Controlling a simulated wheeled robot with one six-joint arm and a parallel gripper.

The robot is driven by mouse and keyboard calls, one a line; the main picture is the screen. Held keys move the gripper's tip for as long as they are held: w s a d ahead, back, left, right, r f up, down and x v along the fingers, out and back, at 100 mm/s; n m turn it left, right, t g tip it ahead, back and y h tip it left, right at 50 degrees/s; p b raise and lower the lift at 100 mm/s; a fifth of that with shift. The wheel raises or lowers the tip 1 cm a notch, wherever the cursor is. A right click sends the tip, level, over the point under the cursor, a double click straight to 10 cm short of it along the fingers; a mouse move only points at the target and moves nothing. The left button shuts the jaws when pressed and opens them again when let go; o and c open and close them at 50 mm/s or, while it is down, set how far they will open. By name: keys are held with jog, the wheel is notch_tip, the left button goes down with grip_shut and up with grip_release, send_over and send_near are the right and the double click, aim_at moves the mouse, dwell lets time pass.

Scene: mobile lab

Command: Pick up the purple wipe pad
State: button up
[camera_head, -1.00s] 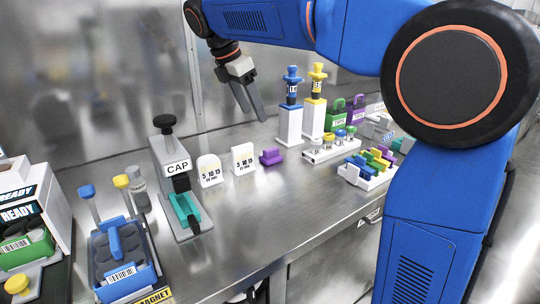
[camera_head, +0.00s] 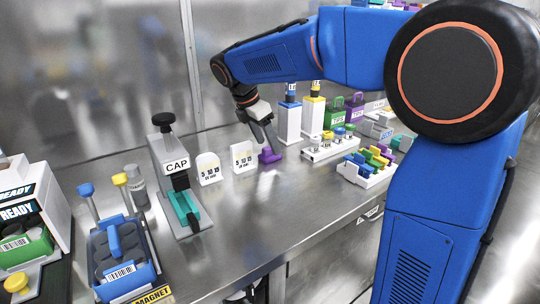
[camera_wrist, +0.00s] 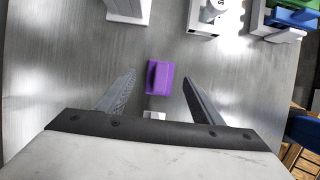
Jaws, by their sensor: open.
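My gripper (camera_head: 268,143) is open and empty, close above the pad in the head view. In the wrist view its two fingers (camera_wrist: 159,81) stand apart on either side of the pad's line. No contact with the pad is visible. The fingertips partly cover the pad in the head view.
A rack of small vials (camera_head: 328,148) and a tray of coloured pieces (camera_head: 363,175) are farther right. Bench front is clear.

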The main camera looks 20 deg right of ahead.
aim_at(269, 147)
jog(key=shift+x, duration=1.75)
jog(key=c, duration=1.1)
notch_tip(269, 147, up, 10)
jog(key=shift+r, duration=0.1)
